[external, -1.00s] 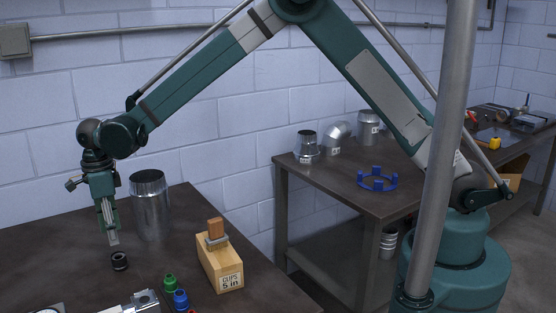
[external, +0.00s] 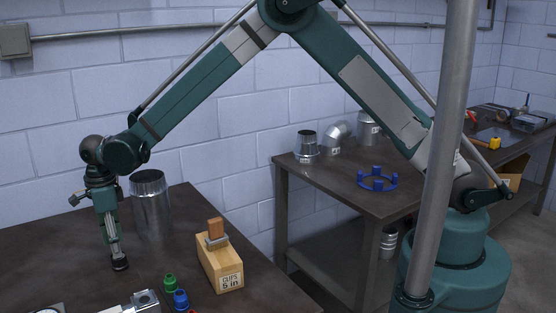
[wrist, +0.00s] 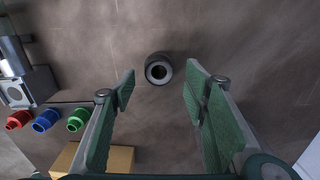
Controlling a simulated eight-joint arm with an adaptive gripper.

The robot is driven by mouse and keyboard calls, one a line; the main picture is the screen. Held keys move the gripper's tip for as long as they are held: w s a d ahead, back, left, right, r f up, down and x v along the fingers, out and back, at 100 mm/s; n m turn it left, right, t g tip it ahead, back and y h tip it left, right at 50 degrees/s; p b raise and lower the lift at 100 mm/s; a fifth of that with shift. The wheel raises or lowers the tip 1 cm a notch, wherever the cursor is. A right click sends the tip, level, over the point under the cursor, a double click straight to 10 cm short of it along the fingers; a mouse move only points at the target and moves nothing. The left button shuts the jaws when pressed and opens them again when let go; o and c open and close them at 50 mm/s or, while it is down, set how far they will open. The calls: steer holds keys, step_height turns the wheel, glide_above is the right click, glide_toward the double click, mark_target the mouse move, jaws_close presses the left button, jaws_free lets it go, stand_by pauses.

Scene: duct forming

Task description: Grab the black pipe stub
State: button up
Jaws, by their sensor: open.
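The black pipe stub (wrist: 158,68) stands on the brown table, a short dark ring with an open top in the wrist view. In the external view the stub (external: 120,264) shows just under my fingertips. My gripper (wrist: 158,88) is open, with green finger pads on both sides. In the wrist view the stub appears between the line of the two fingertips and a little beyond them. In the external view my gripper (external: 117,252) points down right above the stub, partly covering it. I cannot tell whether the fingers touch it.
A tall metal duct (external: 150,205) stands close behind my gripper. A wooden clips box (external: 220,265) is to the right. Green (wrist: 77,120), blue (wrist: 46,120) and red (wrist: 18,120) fittings lie beside a metal device (wrist: 28,88). The table around the stub is clear.

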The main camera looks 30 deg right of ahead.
mark_target(119, 261)
steer(key=shift+f, duration=0.15)
steer(key=shift+s+f, duration=0.1)
steer(key=shift+f, duration=2.35)
steer(key=shift+c, duration=0.7)
steer(key=c, duration=0.8)
